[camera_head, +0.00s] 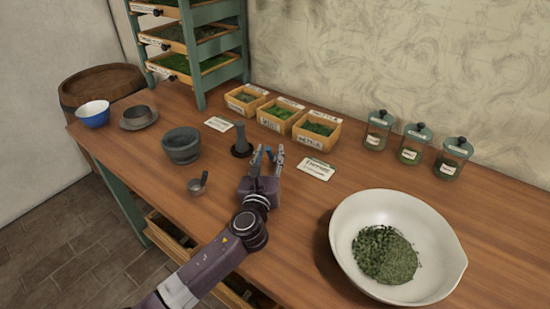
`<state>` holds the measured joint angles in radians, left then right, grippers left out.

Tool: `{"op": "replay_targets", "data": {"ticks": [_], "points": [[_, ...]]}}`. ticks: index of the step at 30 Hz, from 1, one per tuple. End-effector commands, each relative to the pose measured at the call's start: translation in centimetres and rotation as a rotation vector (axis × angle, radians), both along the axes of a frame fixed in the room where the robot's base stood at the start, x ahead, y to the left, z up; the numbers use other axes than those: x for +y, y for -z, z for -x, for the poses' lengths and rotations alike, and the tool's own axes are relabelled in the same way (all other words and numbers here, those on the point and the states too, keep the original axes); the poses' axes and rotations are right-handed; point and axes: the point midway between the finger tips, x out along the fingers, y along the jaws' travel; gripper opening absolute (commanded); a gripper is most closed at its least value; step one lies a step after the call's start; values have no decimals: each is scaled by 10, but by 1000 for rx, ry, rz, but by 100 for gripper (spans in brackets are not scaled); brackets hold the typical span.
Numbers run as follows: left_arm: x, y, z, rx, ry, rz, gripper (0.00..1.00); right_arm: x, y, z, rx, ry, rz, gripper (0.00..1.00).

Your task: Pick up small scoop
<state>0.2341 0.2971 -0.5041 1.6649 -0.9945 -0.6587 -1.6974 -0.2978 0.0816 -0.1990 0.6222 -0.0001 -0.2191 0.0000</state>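The small scoop (196,187) is a dark grey metal cup with a short handle rising to the right. It rests on the wooden table (150,160), in front of the stone mortar (182,148). My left gripper (266,152) is to the right of the scoop and farther back over the table, with its fingers pointing away from me. The two fingers stand apart and I see nothing between them. My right gripper is not in view.
The dark pestle (241,142) stands close beside my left gripper. Herb boxes (316,131), label cards (316,169) and lidded jars (411,147) line the back. A large white bowl of herbs (345,215) fills the right front. A blue bowl (94,117) and a grey dish (138,120) sit left.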

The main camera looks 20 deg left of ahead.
Motion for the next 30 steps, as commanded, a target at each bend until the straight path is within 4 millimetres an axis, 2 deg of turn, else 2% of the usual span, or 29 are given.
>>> {"op": "replay_targets", "data": {"ticks": [8,17,30], "points": [[0,0,-3,1,1,1,33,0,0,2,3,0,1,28],[0,0,-2,1,1,0,0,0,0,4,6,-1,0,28],[0,-6,-3,-1,1,1,0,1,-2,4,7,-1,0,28]]}}
